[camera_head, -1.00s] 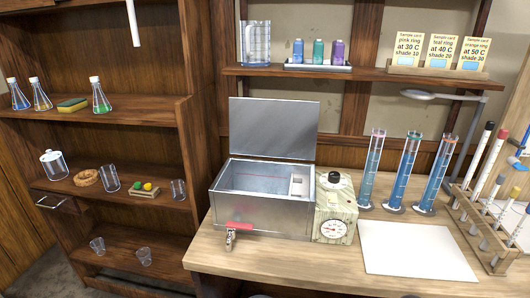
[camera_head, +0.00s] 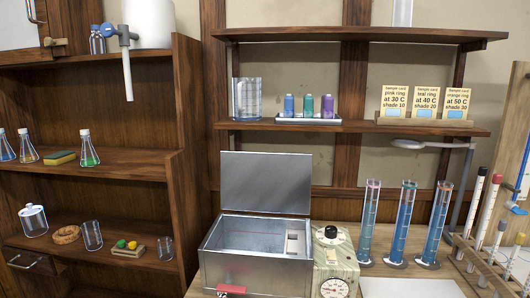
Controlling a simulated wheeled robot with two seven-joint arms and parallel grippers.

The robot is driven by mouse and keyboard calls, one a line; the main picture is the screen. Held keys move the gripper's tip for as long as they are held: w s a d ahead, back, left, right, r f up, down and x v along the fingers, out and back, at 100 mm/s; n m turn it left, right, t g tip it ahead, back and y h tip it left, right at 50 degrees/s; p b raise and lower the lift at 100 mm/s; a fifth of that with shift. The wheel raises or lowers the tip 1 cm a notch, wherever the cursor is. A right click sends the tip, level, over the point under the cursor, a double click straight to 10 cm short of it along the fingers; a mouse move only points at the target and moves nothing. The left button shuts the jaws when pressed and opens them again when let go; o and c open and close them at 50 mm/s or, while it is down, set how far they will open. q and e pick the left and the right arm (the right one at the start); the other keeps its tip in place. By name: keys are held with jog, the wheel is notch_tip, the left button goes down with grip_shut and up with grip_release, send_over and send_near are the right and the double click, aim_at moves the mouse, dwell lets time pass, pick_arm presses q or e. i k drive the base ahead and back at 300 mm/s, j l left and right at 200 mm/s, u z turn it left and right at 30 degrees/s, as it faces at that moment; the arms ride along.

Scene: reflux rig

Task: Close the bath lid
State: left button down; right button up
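The bath (camera_head: 254,270) is an open metal box standing on the wooden bench, with a red-handled tap (camera_head: 231,289) low on its front. Its lid (camera_head: 266,183) is a grey metal plate standing upright along the back edge, so the bath is open. Inside I see pale walls and a small light block with dark openings (camera_head: 293,243) at the right. Neither of my grippers shows in the head view.
A control box (camera_head: 335,262) with a black knob and dial stands against the bath's right side. Tall blue cylinders (camera_head: 404,225) stand further right, near a rack of tubes (camera_head: 482,260). A shelf (camera_head: 350,126) with vials and sample cards hangs above the lid. A white mat (camera_head: 410,288) lies at the front right.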

aim_at(275, 183)
jog(key=i+j+z, duration=0.2)
jog(key=z, duration=0.3)
jog(key=i+j+z, duration=0.1)
jog(key=j+z, duration=0.35)
jog(key=i+j+z, duration=0.1)
jog(key=j+z, duration=0.4)
